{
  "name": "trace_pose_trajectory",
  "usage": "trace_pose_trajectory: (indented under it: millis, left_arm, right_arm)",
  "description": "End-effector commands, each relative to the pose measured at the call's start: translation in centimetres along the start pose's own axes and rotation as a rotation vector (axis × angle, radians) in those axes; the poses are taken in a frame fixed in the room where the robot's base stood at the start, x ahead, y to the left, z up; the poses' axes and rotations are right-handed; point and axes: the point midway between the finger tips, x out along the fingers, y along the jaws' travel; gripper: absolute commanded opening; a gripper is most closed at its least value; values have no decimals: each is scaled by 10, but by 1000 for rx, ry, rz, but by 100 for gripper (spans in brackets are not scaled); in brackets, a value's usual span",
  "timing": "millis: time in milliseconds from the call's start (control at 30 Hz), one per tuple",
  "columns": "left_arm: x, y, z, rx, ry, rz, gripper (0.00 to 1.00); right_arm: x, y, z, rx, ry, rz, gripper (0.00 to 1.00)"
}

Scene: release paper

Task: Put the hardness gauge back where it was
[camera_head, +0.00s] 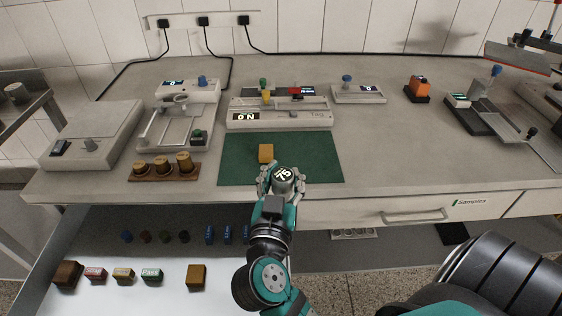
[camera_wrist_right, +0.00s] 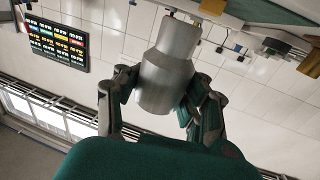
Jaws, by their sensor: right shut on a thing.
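The hardness gauge (camera_head: 286,176) is a grey metal cylinder with a round dark dial showing white figures on top. My right gripper (camera_head: 281,184) is shut on it at the front edge of the green mat (camera_head: 310,160). In the right wrist view the gauge (camera_wrist_right: 166,75) sits between the two fingers of the gripper (camera_wrist_right: 160,95), and its narrower neck points up in the picture. I cannot tell from the head view whether it touches the mat. A yellow-brown block (camera_head: 266,153) lies on the mat just behind it. My left gripper is not in view.
A long device reading "ON" (camera_head: 280,114) stands behind the mat. A wooden holder with brass weights (camera_head: 164,168) is left of it. An open drawer (camera_head: 90,240) with blocks lies below at left. An orange device (camera_head: 417,88) stands at the right. The bench right of the mat is clear.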

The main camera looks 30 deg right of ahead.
Motion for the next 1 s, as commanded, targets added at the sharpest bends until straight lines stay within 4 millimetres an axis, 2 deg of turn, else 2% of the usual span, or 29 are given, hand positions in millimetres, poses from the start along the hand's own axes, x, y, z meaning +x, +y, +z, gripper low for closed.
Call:
trace_pose_trajectory:
  millis: [133, 367, 533, 800, 1000]
  left_arm:
    - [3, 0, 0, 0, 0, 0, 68]
    - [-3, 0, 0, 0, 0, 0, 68]
    - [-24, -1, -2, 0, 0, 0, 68]
    - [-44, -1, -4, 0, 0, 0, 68]
    - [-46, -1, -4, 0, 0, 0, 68]
  right_arm:
    - [-11, 3, -1, 0, 1, 1, 0]
    - [-14, 3, -4, -3, 1, -43, 0]
    - [-24, -4, 1, -15, -1, -283, 0]
    - [-62, -15, 22, -10, -3, -658, 0]
    - [-75, -17, 29, 0, -2, -745, 0]
